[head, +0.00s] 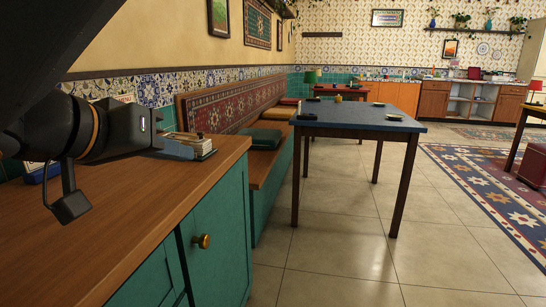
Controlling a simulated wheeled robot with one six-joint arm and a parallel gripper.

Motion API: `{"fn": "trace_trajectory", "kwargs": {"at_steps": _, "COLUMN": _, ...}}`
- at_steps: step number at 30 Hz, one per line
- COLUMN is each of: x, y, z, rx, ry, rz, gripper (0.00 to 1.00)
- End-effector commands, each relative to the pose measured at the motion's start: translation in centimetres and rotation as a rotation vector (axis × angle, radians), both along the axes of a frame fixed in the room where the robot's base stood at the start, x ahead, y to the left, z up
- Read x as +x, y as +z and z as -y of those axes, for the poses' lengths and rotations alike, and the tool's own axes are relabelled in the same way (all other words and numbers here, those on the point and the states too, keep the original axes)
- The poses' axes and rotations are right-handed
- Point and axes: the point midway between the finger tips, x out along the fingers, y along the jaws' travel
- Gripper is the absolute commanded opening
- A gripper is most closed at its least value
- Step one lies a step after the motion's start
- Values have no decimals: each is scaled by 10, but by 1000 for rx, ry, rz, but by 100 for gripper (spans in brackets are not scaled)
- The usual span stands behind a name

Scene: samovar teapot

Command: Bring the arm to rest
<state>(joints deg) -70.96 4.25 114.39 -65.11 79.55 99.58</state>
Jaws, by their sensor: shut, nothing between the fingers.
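My gripper (150,134) is at the left of the head view, at the end of my dark arm, above the wooden counter (130,208). It is shut and empty. Its fingertips are hard to make out against the things behind it. A small dark part of my arm hangs below the wrist, over the counter top.
A small box of cards or papers (190,147) stands near the counter's far end, close behind my gripper. Beyond are a cushioned bench (265,139) and a blue-topped table (350,117). The tiled floor (340,262) at centre right is clear.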

Motion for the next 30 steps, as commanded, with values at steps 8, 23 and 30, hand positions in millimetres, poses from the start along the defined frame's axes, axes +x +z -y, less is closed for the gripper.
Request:
{"fn": "trace_trajectory", "kwargs": {"at_steps": 8, "x": -17, "y": -112, "z": 84, "rx": -130, "ry": 52, "rz": -468, "gripper": 0}}
{"fn": "trace_trajectory", "kwargs": {"at_steps": 23, "x": -110, "y": -265, "z": 149, "rx": 109, "ry": 468, "rz": -1069, "gripper": 0}}
{"fn": "trace_trajectory", "kwargs": {"at_steps": 30, "x": -123, "y": -289, "z": 149, "rx": 231, "ry": 591, "rz": -1073, "gripper": 0}}
